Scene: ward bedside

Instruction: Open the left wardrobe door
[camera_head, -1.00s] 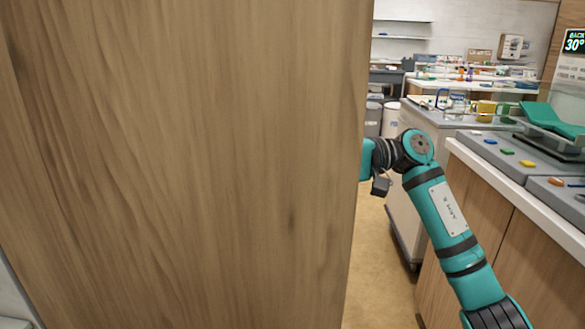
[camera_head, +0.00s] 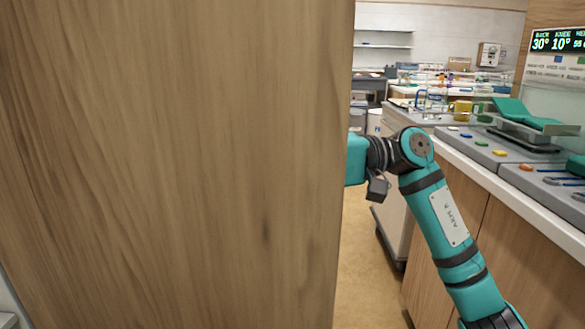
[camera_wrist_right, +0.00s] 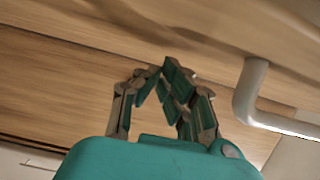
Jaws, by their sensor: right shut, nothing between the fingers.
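A large wood-grain panel (camera_head: 170,160), which looks like a wardrobe door, fills the left and middle of the head view, very close to me. Its right edge is upright, and no handle shows on this side. My right arm reaches past that edge, and its gripper is hidden behind the panel. In the right wrist view my right gripper (camera_wrist_right: 166,68) is shut and empty, in front of a wood surface (camera_wrist_right: 60,75). A pale bent bar handle (camera_wrist_right: 252,98) sticks out of a wood panel to the right of the fingers, apart from them. My left gripper is not in view.
A counter (camera_head: 500,190) with a grey top and coloured buttons runs along the right, near my right arm. A pale cart (camera_head: 395,215) stands behind the arm. A strip of tan floor (camera_head: 365,270) is clear between panel and counter.

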